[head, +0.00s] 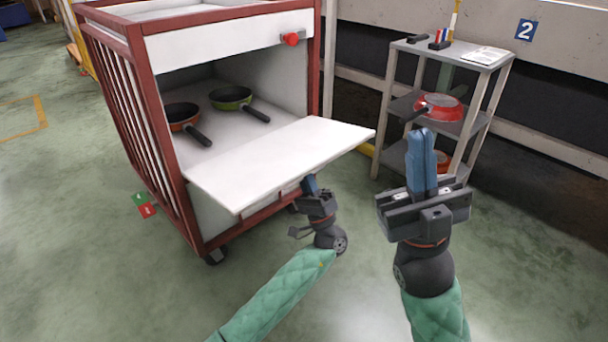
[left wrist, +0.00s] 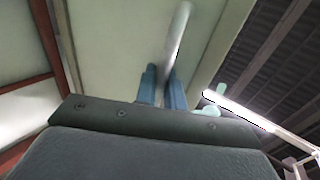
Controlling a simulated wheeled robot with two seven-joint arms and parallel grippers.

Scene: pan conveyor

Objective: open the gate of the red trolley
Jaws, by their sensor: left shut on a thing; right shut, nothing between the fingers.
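The red trolley (head: 135,60) stands at left centre, with red bars and white panels. Its white gate (head: 285,165) is swung down at the front, sticking out nearly level and tilted slightly, so the inside shows. My left gripper (head: 309,185) is under the gate's front edge. In the left wrist view its blue fingers (left wrist: 162,88) are shut on a pale round bar (left wrist: 179,40), which looks like the gate's handle, against the panel's underside. The head view hides this grip. My right gripper (head: 421,150) is shut and empty, pointing up, right of the gate.
An orange-rimmed pan (head: 180,116) and a green pan (head: 231,97) lie inside the trolley. A red knob (head: 291,39) sits on its upper front panel. A grey shelf rack (head: 394,95) with a red pan (head: 440,107) stands behind my right gripper.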

